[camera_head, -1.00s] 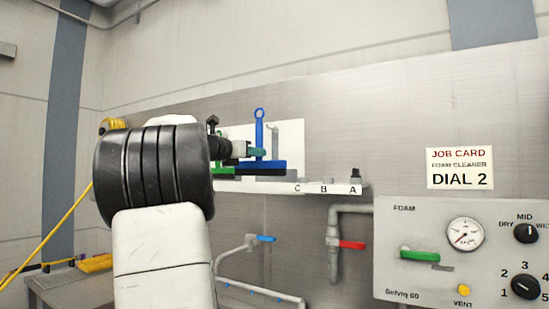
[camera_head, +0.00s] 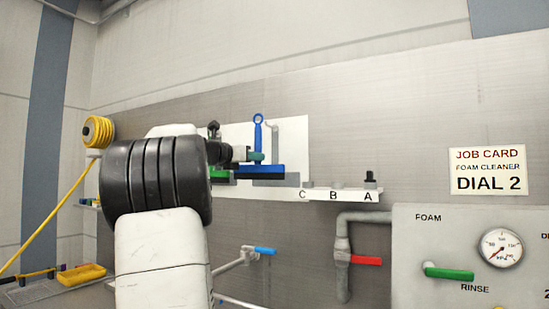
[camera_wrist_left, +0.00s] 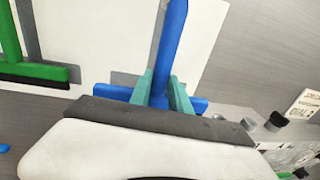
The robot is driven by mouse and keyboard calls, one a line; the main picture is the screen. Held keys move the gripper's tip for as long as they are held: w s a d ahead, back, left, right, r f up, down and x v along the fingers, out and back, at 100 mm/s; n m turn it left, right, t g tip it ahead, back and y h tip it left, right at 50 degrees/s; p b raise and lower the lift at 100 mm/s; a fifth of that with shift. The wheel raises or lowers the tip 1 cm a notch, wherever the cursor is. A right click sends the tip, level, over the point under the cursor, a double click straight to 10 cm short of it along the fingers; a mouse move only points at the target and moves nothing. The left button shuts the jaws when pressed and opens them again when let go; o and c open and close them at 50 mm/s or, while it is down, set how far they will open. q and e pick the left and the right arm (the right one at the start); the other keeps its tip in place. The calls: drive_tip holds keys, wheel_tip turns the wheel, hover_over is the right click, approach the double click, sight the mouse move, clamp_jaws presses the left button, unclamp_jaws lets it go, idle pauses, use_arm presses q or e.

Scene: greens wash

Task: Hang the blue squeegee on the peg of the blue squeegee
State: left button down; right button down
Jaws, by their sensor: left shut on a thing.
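The blue squeegee (camera_head: 259,134) is upright in front of a white board (camera_head: 295,130), its ring at the top and its wide head at the bottom. My left gripper (camera_head: 256,156) is shut on its handle just above the head. In the left wrist view the teal fingers (camera_wrist_left: 160,90) are on both sides of the blue handle (camera_wrist_left: 170,45). A grey squeegee-shaped outline (camera_head: 275,140) shows on the board, just right of the handle. I cannot make out the peg or tell the gap to the board. My right gripper is not in view.
A green squeegee (camera_wrist_left: 40,72) is on the board to the left. A ledge (camera_head: 345,195) marked C, B, A runs below and right of the board. Pipes with a blue lever (camera_head: 264,251) and a red lever (camera_head: 366,260) are lower. A foam panel (camera_head: 420,250) stands right.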

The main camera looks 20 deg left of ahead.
use_arm(q)
drive_tip(key=w+f, duration=0.1)
drive_tip(key=w, duration=0.6)
drive_tip(key=shift+d+f, duration=0.25)
drive_tip(key=shift+d, duration=0.05)
idle(0.4)
idle(0.6)
drive_tip(key=c, duration=1.1)
unclamp_jaws()
drive_tip(key=shift+c, duration=0.2)
drive_tip(key=shift+f, duration=0.1)
